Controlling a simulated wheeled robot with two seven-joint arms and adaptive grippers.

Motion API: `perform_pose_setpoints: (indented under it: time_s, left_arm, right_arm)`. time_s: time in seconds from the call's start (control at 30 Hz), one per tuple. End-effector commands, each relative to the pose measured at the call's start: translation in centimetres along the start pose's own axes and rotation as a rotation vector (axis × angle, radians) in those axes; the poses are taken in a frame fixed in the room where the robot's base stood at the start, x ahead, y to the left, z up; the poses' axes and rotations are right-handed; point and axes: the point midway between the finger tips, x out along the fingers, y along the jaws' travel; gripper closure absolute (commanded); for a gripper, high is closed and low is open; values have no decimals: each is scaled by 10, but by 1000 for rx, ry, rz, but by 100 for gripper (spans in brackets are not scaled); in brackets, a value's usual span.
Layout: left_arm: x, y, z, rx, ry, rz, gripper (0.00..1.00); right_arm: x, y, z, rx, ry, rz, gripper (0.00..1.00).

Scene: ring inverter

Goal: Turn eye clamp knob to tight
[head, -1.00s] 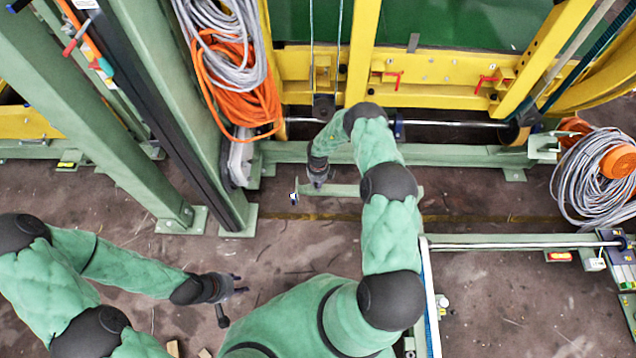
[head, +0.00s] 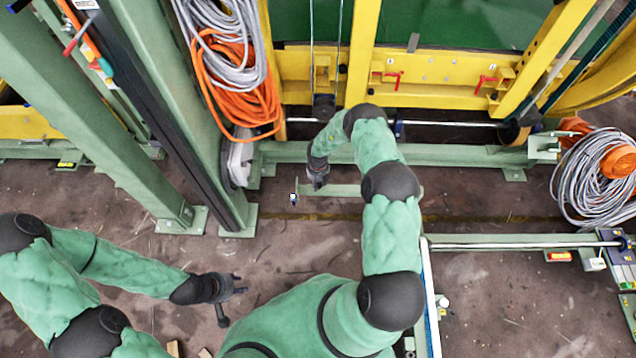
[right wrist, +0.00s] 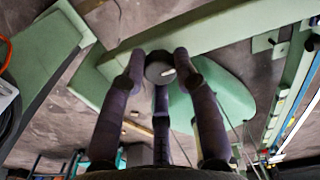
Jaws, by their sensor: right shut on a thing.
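The knob (right wrist: 160,68) is a small dark cylinder with a pale grey round face, seen end-on in the right wrist view. My right gripper (right wrist: 158,72) has its three dark fingers closed around the knob. In the head view my right gripper (head: 318,184) points down beside a low green rail, and its fingers hide the knob there. I cannot read any tight or loose marking. My left gripper (head: 241,284) is at the lower left over bare floor, with its fingers apart and nothing between them.
A green post (head: 185,125) stands left of my right gripper, with an orange cable (head: 235,90) hanging on it. A low green rail (head: 345,190) runs right of the gripper. A yellow frame (head: 440,72) stands behind. A coiled grey cable (head: 590,190) lies at right.

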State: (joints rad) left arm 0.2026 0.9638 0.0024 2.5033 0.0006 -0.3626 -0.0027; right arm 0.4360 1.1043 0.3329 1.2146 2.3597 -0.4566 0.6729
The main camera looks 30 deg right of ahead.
Motion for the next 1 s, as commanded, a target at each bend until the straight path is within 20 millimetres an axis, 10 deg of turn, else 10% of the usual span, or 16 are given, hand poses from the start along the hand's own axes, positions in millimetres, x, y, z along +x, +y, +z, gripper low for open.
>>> perform_pose_setpoints:
  time_s: [0.37, 0.4, 0.47, 1.0]
  left_arm:
    - [0, 0, 0, 0, 0, 0, 64]
    - [0, 0, 0, 0, 0, 0, 64]
    - [0, 0, 0, 0, 0, 0, 64]
    - [0, 0, 0, 0, 0, 0, 64]
  right_arm:
    - [1, -1, -2, 5, 6, -2, 100]
    - [1, -1, -2, 5, 6, -2, 58]
    - [1, -1, -2, 5, 6, -2, 45]
    - [-19, 0, 0, 3, 0, 0, 45]
